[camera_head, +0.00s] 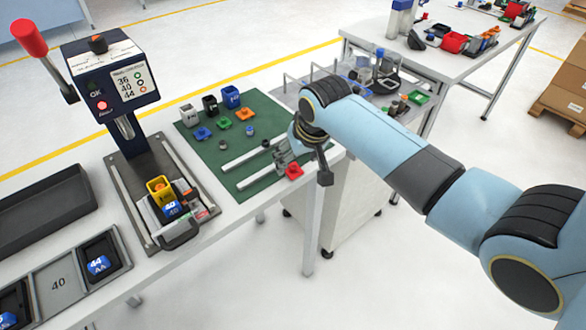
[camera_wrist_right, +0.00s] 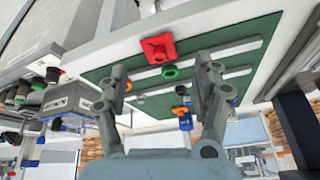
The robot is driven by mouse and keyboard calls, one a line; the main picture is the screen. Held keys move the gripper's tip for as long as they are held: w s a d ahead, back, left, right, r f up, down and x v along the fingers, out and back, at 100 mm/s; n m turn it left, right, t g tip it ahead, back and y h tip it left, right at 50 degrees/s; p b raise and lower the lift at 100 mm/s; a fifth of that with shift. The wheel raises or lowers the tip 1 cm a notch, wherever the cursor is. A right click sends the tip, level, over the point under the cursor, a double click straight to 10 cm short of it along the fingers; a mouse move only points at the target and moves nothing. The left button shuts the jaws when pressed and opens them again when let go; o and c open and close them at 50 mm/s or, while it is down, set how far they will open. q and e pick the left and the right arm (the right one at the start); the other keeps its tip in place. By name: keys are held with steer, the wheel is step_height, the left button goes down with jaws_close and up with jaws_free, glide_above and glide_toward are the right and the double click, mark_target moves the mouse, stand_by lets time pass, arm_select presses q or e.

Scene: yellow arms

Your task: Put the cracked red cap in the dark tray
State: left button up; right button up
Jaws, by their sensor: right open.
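The red cap (camera_head: 294,170) lies at the front right corner of the green mat; a crack is too small to make out. In the right wrist view the red cap (camera_wrist_right: 158,48) shows ahead of the fingers, with clear gaps to both. My right gripper (camera_head: 284,156) is beside the cap in the head view, low over the mat, and its open fingers (camera_wrist_right: 162,74) hold nothing. The dark tray (camera_head: 48,223) lies at the left of the bench, and the part in view is empty. My left gripper is not in view.
A press (camera_head: 110,80) with a red-knobbed lever stands between tray and mat; a yellow block (camera_head: 158,187) sits in its fixture. Blue, orange and green caps and several cups are on the green mat (camera_head: 215,158). Metal rails lie near my right gripper. A bin rack fills the front left.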

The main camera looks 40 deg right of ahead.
mark_target(294, 167)
steer(key=x, duration=0.4)
steer(key=shift+s, duration=0.15)
steer(key=c, duration=0.9)
steer(key=shift+r, duration=0.15)
steer(key=shift+c, duration=0.2)
